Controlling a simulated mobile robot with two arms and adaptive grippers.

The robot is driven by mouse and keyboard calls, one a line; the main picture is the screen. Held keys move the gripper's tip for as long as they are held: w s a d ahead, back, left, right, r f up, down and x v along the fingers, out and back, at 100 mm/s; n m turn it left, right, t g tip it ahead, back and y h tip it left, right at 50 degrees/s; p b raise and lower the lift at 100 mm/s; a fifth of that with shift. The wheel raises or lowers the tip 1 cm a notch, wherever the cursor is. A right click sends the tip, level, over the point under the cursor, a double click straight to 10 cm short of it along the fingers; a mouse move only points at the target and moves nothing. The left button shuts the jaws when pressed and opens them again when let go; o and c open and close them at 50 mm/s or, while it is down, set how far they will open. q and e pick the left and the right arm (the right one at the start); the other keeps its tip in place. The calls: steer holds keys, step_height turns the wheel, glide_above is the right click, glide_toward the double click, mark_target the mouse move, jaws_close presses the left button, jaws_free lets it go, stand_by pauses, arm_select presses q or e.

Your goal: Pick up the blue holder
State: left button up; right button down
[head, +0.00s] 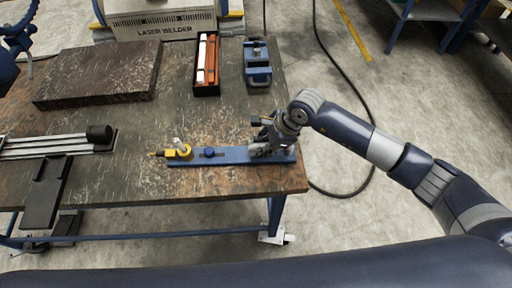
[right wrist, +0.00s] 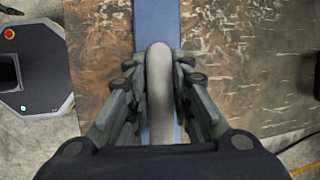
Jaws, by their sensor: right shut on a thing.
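A long flat blue holder (head: 228,156) lies on the worn table near its front right corner. A yellow piece (head: 179,153) with a pale upright knob sits at its left end, and a dark blue knob (head: 209,152) stands near it. My right gripper (head: 264,147) is over the holder's right end. In the right wrist view the blue bar (right wrist: 157,18) runs away below, and my right gripper (right wrist: 160,88) is shut on a grey rounded upright part (right wrist: 159,75) above the bar. The fingers partly hide that part. My left gripper is not in view.
On the table (head: 140,110) are a dark slab (head: 100,73), a black tray with orange and white sticks (head: 207,64), a blue vise-like device (head: 257,63) and metal rods (head: 45,146). A laser welder (head: 163,24) stands behind. The table middle is clear.

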steer(key=shift+w+r+b, duration=0.15)
steer(key=shift+r+b, duration=0.15)
steer(key=shift+r, duration=0.4)
steer(key=shift+r+b, duration=0.4)
steer(key=shift+r, duration=0.5)
steer(key=s+a+r+b, duration=0.1)
steer(key=s+b, duration=0.3)
steer(key=s, duration=1.2)
steer(key=shift+a+r, duration=0.25)
steer(key=shift+a, duration=0.2)
steer(key=shift+s, duration=0.1)
steer(key=shift+b, duration=0.3)
